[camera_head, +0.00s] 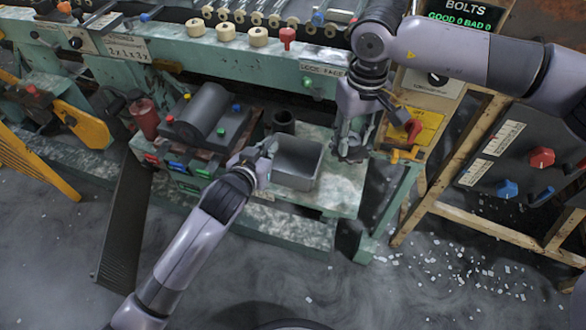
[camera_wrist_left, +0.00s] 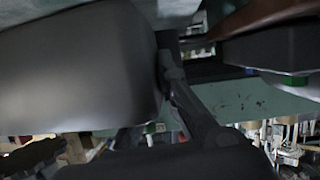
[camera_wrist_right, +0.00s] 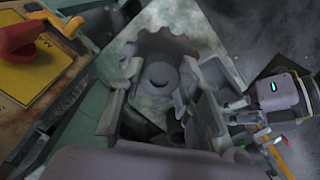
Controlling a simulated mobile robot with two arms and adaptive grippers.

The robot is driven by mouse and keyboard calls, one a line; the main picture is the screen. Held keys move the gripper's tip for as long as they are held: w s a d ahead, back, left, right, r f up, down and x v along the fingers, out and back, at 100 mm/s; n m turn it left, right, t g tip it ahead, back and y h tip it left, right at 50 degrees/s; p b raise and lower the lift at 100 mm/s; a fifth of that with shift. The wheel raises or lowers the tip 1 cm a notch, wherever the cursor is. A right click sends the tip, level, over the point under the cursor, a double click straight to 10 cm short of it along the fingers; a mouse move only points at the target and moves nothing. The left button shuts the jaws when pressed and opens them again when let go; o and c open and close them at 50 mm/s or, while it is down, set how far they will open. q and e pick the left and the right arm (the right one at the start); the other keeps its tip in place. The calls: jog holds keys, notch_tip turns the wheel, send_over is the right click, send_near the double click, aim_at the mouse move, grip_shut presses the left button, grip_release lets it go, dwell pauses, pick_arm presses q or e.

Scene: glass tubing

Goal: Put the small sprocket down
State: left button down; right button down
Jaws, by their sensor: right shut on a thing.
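The small sprocket (camera_wrist_right: 158,72) is dark grey with teeth around its edge and shows in the right wrist view. My right gripper (camera_head: 352,148) is shut on it, with a finger to each side of it in that view. In the head view the right gripper is just right of a grey open bin (camera_head: 297,165), over the pale green bench top (camera_head: 342,190). I cannot tell whether the sprocket touches the bench. My left gripper (camera_head: 266,150) is at the bin's left edge. Its fingers are dark and partly hidden, and its opening is unclear.
A dark cup (camera_head: 283,122) stands behind the bin. A grey cylinder (camera_head: 203,110) lies on the machine to the left. A yellow panel with a red handle (camera_head: 413,129) is close on the right. Bare bench shows right of and in front of the bin.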

jog(key=s+d+f+n, duration=0.2)
jog(key=s+d+n, duration=0.15)
jog(key=d, duration=0.75)
pick_arm(q)
jog(key=shift+a, duration=0.1)
pick_arm(e)
jog(key=t+y, duration=0.1)
jog(key=y, duration=0.2)
send_near(293, 170)
jog(key=shift+a+f, duration=0.15)
jog(key=shift+a, duration=0.25)
jog(key=shift+x, duration=1.2)
jog(key=shift+w+a, duration=0.15)
jog(key=shift+a, duration=0.15)
jog(key=h, duration=0.1)
jog(key=a+g+h, duration=0.1)
jog(key=h, duration=0.1)
jog(key=shift+w+f, duration=0.1)
jog(key=shift+f, duration=0.05)
jog(key=shift+d+f, duration=0.1)
jog(key=shift+f, duration=0.8)
jog(key=shift+d+f, duration=0.2)
jog(key=shift+f, duration=0.25)
jog(key=shift+a, duration=0.1)
